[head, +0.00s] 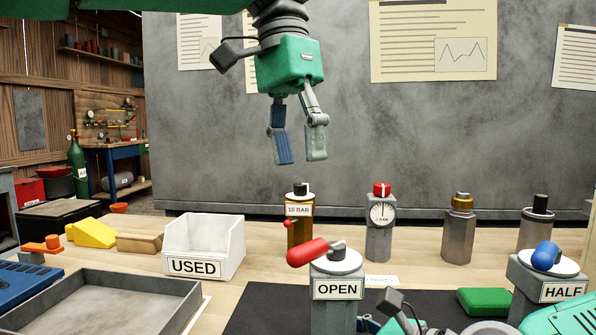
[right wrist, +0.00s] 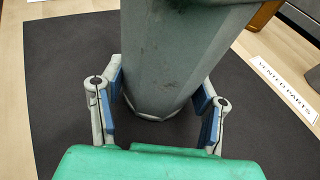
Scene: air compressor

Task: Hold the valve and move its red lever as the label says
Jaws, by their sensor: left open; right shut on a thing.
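The valve (head: 337,312) with the red lever (head: 307,251) stands upright at the front centre, with an OPEN label (head: 338,289) on its grey body. The lever points left from the round white top. In the right wrist view my right gripper (right wrist: 160,95) is shut on the valve's grey faceted body (right wrist: 180,45), one finger on each side. My left gripper (head: 300,157) is open and empty, pointing down, high above and behind the red lever.
A second valve with a blue lever (head: 546,256) and a HALF label (head: 563,292) stands at right. A white USED bin (head: 203,248), grey tray (head: 130,308) and yellow wedge (head: 91,233) are at left. Several fittings, including a gauge (head: 381,215), line the back. A green block (head: 485,301) lies on the dark mat.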

